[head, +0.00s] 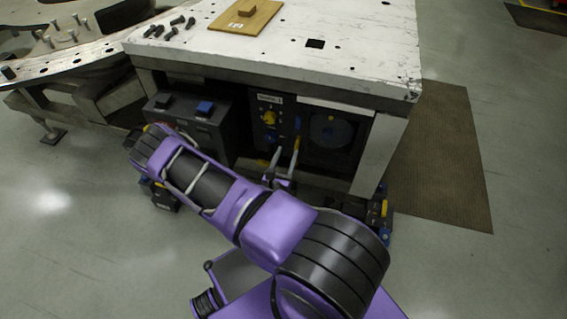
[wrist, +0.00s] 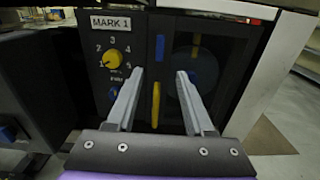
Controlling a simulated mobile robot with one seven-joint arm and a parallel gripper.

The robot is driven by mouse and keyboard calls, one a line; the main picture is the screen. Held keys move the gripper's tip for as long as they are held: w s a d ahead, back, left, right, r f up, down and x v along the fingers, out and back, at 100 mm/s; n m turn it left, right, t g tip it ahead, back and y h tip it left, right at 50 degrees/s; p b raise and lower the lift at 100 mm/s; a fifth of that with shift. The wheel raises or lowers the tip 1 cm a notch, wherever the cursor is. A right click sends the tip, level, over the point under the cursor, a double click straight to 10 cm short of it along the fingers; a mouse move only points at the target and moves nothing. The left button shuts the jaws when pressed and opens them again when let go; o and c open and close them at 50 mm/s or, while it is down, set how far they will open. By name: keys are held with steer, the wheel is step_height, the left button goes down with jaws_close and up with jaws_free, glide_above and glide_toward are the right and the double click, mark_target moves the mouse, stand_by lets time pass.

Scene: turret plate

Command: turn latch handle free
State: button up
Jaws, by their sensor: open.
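A yellow upright bar, which looks like the latch handle (wrist: 155,104), is on the front of a dark panel (wrist: 140,60) under the table. It also shows in the head view (head: 297,144), partly hidden by a finger. My gripper (wrist: 160,74) is open in front of the panel, with one finger to each side of the yellow bar in the wrist view. No contact shows between the fingers and the bar. I cannot tell the remaining depth. In the head view my gripper (head: 287,151) points at the panel.
Left of the bar are a yellow knob (wrist: 112,59) with numbers and a "MARK 1" label (wrist: 111,22). A round blue-grey disc (wrist: 197,75) sits behind the right finger. The tabletop (head: 350,50) overhangs the panel. A dark box (head: 190,120) stands to the left.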

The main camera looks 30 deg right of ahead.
steer(key=shift+v, duration=1.65)
